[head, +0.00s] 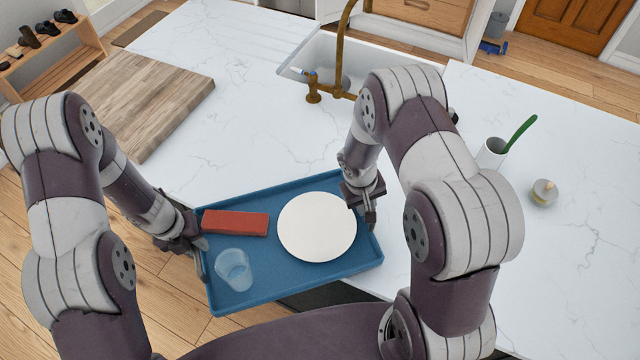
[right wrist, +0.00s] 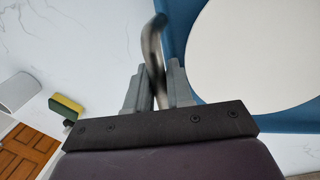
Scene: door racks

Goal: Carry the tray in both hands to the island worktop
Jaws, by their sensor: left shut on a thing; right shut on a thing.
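The blue tray (head: 330,277) is held level between both arms, its far part over the white marble worktop (head: 250,140) and its near part past the front edge. On it are a red block (head: 236,223), a white plate (head: 317,227) and a clear cup (head: 233,270). My left gripper (head: 203,262) is shut at the tray's left end. My right gripper (head: 370,218) is shut at the right end. The right wrist view shows its fingers (right wrist: 158,88) closed on a grey metal handle bar, with the tray rim (right wrist: 180,30) beside it. I cannot tell whether the tray touches the worktop.
A wooden board (head: 150,105) lies at the worktop's left. A sink (head: 320,70) with a brass tap (head: 340,50) is behind. A white cup (head: 491,154) with a green utensil and a small round item (head: 544,192) stand at right. Marble between board and sink is clear.

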